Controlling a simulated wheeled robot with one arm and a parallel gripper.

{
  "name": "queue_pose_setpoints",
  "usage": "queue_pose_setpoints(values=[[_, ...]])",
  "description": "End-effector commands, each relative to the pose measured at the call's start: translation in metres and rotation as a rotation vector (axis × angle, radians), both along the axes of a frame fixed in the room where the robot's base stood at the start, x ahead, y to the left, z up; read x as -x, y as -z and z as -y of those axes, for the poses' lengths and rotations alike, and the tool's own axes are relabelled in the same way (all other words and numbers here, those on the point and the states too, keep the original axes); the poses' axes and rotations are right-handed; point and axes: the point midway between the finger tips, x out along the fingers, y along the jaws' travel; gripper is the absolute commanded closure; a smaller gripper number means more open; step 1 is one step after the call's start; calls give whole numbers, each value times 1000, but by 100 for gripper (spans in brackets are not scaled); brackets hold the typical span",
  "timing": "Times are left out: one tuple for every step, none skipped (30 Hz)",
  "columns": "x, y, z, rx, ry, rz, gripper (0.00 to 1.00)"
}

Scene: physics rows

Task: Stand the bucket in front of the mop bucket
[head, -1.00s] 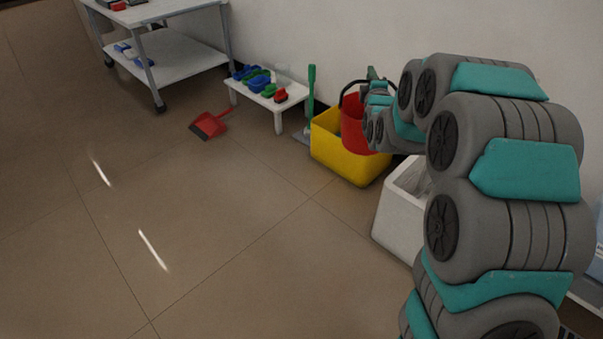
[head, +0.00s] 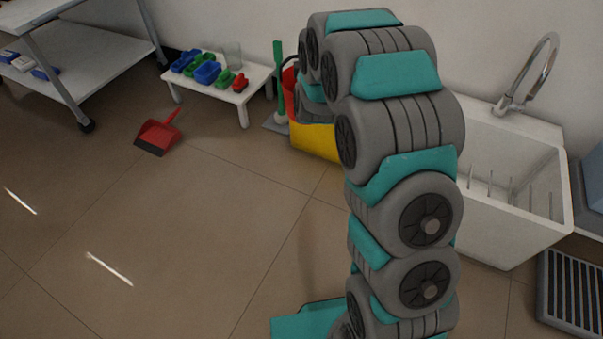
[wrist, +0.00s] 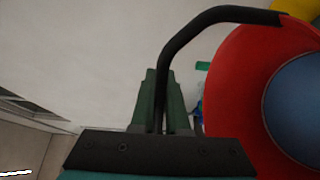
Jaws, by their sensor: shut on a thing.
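The red bucket (head: 290,88) shows as a sliver left of my arm in the head view. In the wrist view the red bucket (wrist: 235,85) fills the right side, with a blue-grey round surface inside it. My gripper (wrist: 162,105) is shut on its black handle (wrist: 215,17); in the head view my arm hides the gripper. The yellow mop bucket (head: 315,142) stands on the floor by the wall, largely hidden by my arm. The red bucket shows just above its left end; I cannot tell whether they touch.
A green-handled tool (head: 278,75) stands beside the mop bucket. A low white bench (head: 248,82) holds brushes and small items. A red dustpan (head: 158,135) lies on the floor. A white sink (head: 510,190) is at right, a trolley (head: 75,60) at left. The floor in front is clear.

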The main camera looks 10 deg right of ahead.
Motion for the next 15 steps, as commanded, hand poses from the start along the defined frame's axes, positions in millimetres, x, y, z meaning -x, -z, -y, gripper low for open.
queue_pose_setpoints(values=[[1, 24, 0, 1, 22, -2, 100], [2, 37, 1, 2, 38, -5, 100], [4, 52, 3, 2, 59, -5, 100], [5, 61, 4, 1, 75, -2, 100], [7, 72, 6, 1, 91, -2, 100], [10, 87, 8, 1, 113, -5, 100], [13, 98, 10, 1, 130, -4, 100], [15, 108, 12, 0, 148, -2, 100], [19, 122, 15, -1, 170, -3, 100], [23, 133, 17, 0, 187, -3, 100], [26, 144, 20, 0, 206, -2, 100], [31, 158, 23, 0, 228, -2, 100], [35, 168, 24, -1, 245, -2, 100], [40, 178, 28, 0, 264, -3, 100], [47, 193, 31, 0, 288, -2, 100]])
